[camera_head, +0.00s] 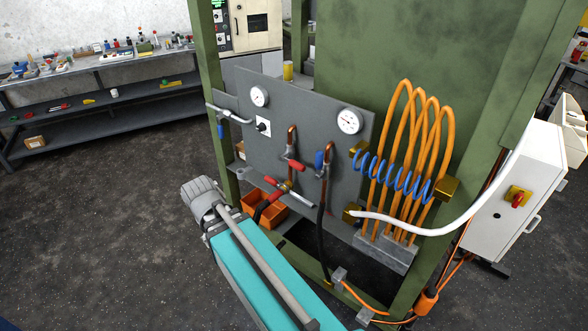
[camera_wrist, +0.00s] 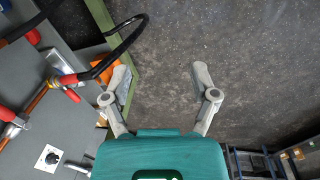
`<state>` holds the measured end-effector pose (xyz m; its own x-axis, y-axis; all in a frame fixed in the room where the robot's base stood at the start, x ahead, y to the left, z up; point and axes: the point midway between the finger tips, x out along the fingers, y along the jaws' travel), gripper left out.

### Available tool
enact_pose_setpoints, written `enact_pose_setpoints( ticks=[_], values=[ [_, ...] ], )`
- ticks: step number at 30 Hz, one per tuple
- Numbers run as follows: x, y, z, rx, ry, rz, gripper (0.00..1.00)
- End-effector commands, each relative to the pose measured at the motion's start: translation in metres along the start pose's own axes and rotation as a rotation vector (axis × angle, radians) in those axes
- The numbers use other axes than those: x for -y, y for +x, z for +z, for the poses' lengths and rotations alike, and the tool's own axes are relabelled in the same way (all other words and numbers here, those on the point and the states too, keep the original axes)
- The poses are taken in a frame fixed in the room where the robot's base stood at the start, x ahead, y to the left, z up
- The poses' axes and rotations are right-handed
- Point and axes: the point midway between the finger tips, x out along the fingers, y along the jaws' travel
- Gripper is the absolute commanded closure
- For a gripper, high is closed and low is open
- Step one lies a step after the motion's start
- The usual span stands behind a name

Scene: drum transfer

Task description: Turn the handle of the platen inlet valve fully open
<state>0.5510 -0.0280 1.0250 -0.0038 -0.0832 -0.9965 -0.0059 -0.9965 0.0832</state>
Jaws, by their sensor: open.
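My gripper (camera_wrist: 160,70) is in the wrist view, with its two grey fingers spread and nothing between them. Open floor lies behind the fingers. A grey valve panel (camera_head: 240,120) carries copper pipes and several valves with red or blue handles. An upper red-handled valve (camera_head: 298,165) and a lower red-handled valve (camera_head: 272,181) are near its middle. In the wrist view, a red-handled valve (camera_wrist: 68,80) with a black hose is left of the fingers, apart from them. I cannot tell which valve is the platen inlet valve. My fingers do not show in the head view.
Two gauges (camera_head: 349,121) and a black knob (camera_head: 263,126) are on the panel. Orange hoses (camera_head: 405,150) and a blue coil (camera_head: 395,178) hang at its right. A green frame post (camera_head: 208,80) and an orange bin (camera_head: 262,206) stand nearby. Floor at left is clear.

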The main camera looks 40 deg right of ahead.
Motion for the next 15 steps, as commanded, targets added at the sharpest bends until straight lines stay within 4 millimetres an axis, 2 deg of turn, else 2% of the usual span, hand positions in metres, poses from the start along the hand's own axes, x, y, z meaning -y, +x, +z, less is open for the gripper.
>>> enact_pose_setpoints(
  ticks=[1,5,9,15],
  values=[
    [-0.011,0.011,-0.010,0.002,0.008,0.034,0.24],
    [-0.041,0.027,-0.033,0.010,0.014,0.161,0.24],
    [-0.084,0.044,-0.062,0.026,0.025,0.337,0.24],
    [-0.150,0.058,-0.103,0.061,0.043,0.613,0.24]
  ],
)
